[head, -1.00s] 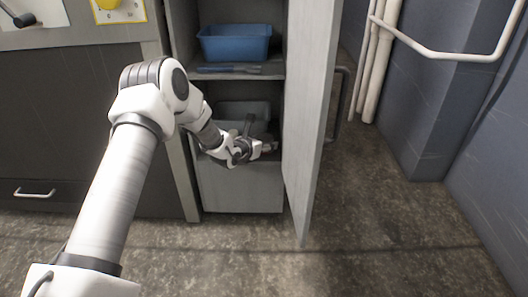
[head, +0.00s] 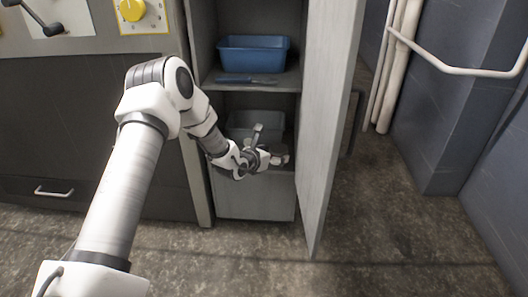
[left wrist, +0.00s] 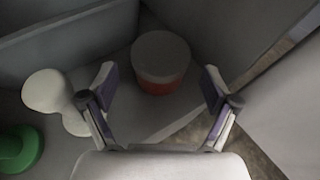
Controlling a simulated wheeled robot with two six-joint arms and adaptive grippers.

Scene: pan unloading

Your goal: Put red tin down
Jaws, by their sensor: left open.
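The red tin (left wrist: 160,80), with a grey lid, stands on the lower shelf (left wrist: 140,112) of the cabinet in the left wrist view. My left gripper (left wrist: 158,76) is open, its two fingers apart on either side of the tin, with gaps visible on both sides. In the head view my left gripper (head: 277,157) reaches into the lower compartment, and the tin cannot be made out clearly there. My right gripper is in neither view.
A white waisted object (left wrist: 48,92) and a green object (left wrist: 20,148) stand left of the tin. A grey bin (head: 242,124) is behind. The open cabinet door (head: 328,120) stands close on the right. A blue bin (head: 253,55) sits on the upper shelf.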

